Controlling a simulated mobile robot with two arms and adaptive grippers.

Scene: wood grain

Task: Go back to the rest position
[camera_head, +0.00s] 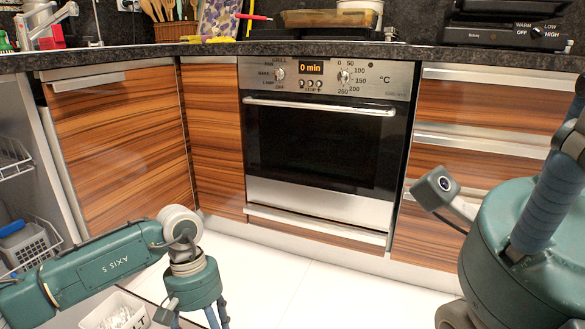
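My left arm comes in from the left and bends down at the wrist. My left gripper (199,317) points down at the bottom edge, in front of the white floor. Its fingers are cut off by the picture edge, so I cannot tell whether it is open or shut, and I see no object in it. My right arm stands large at the right edge with a small camera on it. The fingers of my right gripper do not show.
An oven (320,140) with its door closed sits between wooden cabinets and drawers (490,105). A dark countertop (150,52) carries a glass dish (326,18), utensils and a grill (510,25). An open dishwasher or rack (25,240) stands left. A white bin (117,312) is near my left gripper.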

